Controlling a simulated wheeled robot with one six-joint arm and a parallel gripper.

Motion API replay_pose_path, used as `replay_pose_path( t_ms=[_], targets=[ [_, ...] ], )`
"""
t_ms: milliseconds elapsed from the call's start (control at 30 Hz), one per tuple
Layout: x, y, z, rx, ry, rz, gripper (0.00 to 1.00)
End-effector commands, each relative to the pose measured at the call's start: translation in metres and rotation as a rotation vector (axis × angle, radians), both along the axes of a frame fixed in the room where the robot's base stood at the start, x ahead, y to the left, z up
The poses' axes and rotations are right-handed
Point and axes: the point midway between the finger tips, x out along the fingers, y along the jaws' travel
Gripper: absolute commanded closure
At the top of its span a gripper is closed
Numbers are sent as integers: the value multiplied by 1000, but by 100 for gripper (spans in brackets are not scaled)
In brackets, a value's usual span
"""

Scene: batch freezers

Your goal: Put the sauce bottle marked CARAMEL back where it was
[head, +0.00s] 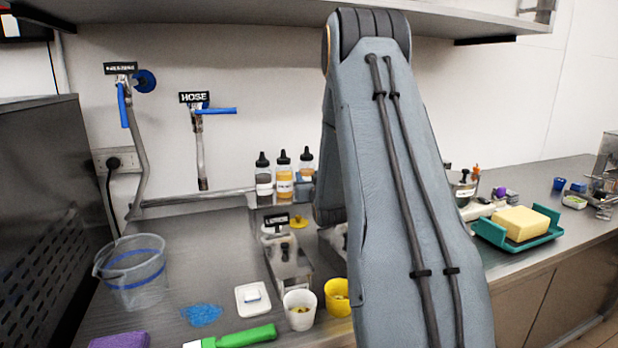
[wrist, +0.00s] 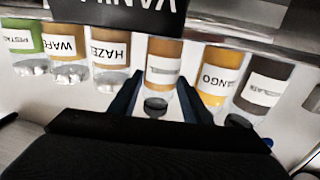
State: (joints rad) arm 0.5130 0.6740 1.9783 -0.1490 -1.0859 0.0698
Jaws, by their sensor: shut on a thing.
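My gripper (wrist: 158,97) has its two dark fingers on either side of a bottle with brown-orange contents (wrist: 164,50) and is shut on it. The bottle's label is too small to read. It stands in line with its neighbours, between a yellow bottle marked MANGO (wrist: 216,78) and one whose label starts HAZE (wrist: 108,50). The wrist view is upside down. Whether the bottle's base touches a support is hidden. In the head view my arm hides the gripper; a brownish bottle (head: 306,158) shows just left of the arm.
In the wrist view a dark bottle (wrist: 264,88), a WAFE bottle (wrist: 68,47) and a green-labelled bottle (wrist: 24,40) share the row, near a black VANILLA sign (wrist: 125,12). In the head view cups (head: 300,312), a clear jug (head: 133,275) and a butter tray (head: 490,234) stand on the counter.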

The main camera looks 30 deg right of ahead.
Motion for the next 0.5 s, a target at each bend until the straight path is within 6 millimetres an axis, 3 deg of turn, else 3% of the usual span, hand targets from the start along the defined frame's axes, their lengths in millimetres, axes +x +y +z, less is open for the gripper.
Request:
replay_pose_path(
  t_ms=[200, 233, 267, 500],
  targets=[
    [0, 0, -3, 0, -1, 0, 80],
    [0, 0, -4, 0, 0, 0, 53],
    [0, 0, -3, 0, 0, 0, 49],
    [0, 0, -3, 0, 0, 0, 49]
  ],
)
